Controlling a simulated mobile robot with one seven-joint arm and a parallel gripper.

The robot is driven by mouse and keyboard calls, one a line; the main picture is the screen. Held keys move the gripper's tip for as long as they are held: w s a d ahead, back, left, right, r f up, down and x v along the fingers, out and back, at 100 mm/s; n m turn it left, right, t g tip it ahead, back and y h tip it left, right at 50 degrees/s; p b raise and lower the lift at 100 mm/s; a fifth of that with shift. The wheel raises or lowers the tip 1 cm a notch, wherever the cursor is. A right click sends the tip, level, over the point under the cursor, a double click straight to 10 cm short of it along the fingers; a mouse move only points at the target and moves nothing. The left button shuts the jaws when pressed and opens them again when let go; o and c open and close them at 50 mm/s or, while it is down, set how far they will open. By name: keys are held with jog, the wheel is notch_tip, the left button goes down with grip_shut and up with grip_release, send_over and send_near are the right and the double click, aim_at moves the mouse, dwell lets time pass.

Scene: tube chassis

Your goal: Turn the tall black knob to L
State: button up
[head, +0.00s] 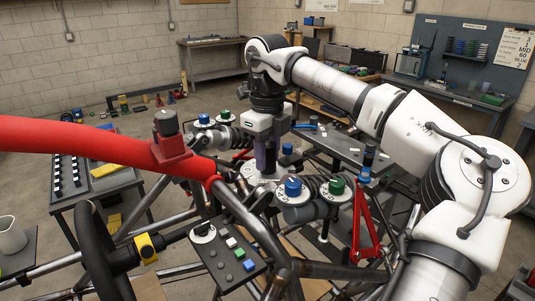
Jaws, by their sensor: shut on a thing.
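My gripper (266,158) points straight down at the middle of the tube frame. Its fingers are shut on the tall black knob, which they mostly hide. The knob stands over a round white dial plate (252,172), whose rim shows around the fingers. The letters on this dial are too small to read, so I cannot tell which mark the knob points at.
A blue knob (292,186) and a green knob (337,186) stand on dials in front of the gripper. Another blue knob (204,119) and green knob (225,115) stand behind left. A red tube (85,138) crosses the left. A button panel (230,255) is nearer.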

jog(key=o, duration=1)
jog(key=shift+n, duration=0.3)
